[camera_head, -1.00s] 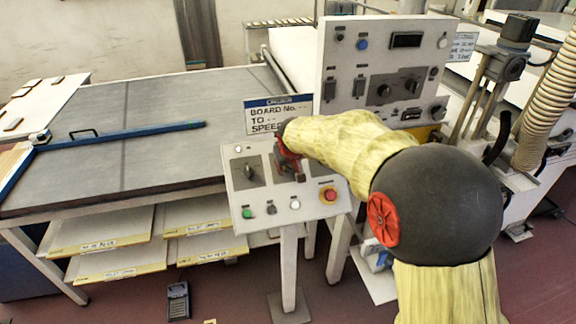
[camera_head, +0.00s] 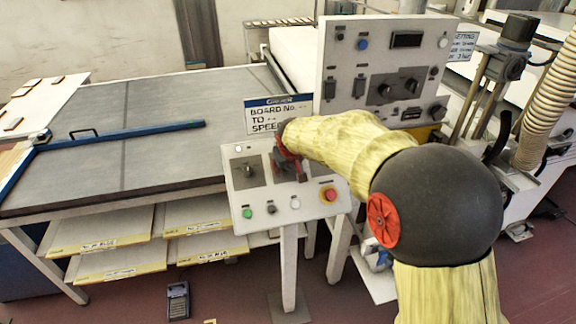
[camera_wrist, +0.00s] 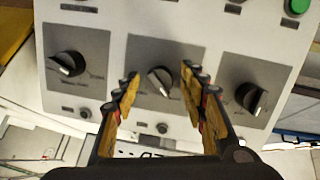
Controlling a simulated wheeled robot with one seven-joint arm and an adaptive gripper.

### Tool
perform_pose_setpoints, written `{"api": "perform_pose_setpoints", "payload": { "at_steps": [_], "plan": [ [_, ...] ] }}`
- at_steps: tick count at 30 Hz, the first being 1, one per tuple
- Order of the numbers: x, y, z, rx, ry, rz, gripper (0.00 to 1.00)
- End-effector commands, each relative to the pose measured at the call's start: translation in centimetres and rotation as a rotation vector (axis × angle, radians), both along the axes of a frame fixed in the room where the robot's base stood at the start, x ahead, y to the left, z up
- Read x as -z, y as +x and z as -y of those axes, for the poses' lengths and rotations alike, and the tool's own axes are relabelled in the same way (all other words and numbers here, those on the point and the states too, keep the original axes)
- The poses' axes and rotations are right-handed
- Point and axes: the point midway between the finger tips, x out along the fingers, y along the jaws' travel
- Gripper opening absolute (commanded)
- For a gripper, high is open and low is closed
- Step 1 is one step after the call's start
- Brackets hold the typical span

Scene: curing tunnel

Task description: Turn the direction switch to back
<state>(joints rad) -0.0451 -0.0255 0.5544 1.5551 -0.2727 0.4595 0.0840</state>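The small grey control panel (camera_head: 239,190) stands on a post in front of the long table. Three rotary switches show in the wrist view: a left one (camera_wrist: 68,64), a middle one (camera_wrist: 160,80) and a right one (camera_wrist: 250,97), each a black knob with a pale pointer mark. Their lettering is too small to read, so I cannot tell which is the direction switch. My gripper (camera_wrist: 160,84) is open, its yellow-padded fingers on either side of the middle knob with gaps showing. In the head view my gripper (camera_head: 291,168) covers the panel's middle.
The panel's near edge carries a green button (camera_head: 247,213), a white button (camera_head: 295,203) and a red emergency button (camera_head: 329,194). A taller control box (camera_head: 345,75) and a sign (camera_head: 277,114) stand just behind. The long grey table (camera_head: 150,145) lies to the left.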

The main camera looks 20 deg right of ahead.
Motion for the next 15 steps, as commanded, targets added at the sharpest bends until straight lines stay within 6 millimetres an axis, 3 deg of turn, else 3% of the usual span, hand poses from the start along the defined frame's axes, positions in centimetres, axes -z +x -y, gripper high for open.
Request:
{"api": "perform_pose_setpoints", "payload": {
  "at_steps": [10,15],
  "plan": [
    [-0.2,-0.1,0.0,0.000,0.001,0.002,0.46],
    [-1.8,-1.0,-0.2,0.000,0.000,0.005,0.46]
  ]
}}
